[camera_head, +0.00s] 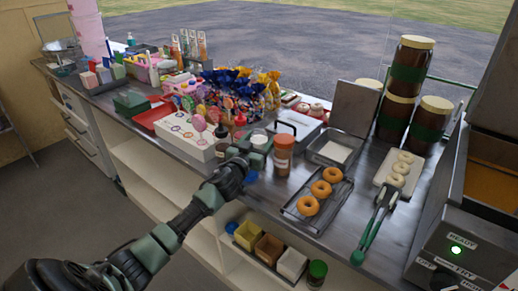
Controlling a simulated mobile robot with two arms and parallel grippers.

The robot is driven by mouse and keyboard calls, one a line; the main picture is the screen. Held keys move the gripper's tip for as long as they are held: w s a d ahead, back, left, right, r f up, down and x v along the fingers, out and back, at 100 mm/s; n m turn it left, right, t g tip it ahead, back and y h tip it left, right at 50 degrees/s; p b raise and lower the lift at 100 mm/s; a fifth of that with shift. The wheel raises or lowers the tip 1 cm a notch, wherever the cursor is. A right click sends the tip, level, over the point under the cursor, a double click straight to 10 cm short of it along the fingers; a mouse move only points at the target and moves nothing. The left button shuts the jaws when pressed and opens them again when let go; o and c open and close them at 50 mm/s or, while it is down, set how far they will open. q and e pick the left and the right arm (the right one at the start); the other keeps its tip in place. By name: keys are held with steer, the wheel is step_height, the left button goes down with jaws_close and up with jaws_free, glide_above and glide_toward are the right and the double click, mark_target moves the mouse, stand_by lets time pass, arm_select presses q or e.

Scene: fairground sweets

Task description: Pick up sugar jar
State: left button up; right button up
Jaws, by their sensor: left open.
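My left gripper (243,166) is open and reaches in from the lower left to the counter's front edge. Just right of it stands an upright orange-brown jar (282,160) with an orange-brown cap and a pale label too small to read. A small pale-topped jar (259,142) with a dark body stands just behind the gripper, partly hidden. I cannot tell from the labels which jar holds sugar. The gripper appears to hold nothing and is apart from the orange-brown jar. My right gripper is not in view.
A tray of doughnuts (296,213), green-handled tongs (371,232) and a metal pan (327,150) stand to the right. A white lollipop box (190,142) stands left. Large brown jars (410,68) stand at the back right. Shelf bins (268,248) sit below the counter.

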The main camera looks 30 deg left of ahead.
arm_select(q)
jaws_close()
steer(key=shift+r, duration=0.2)
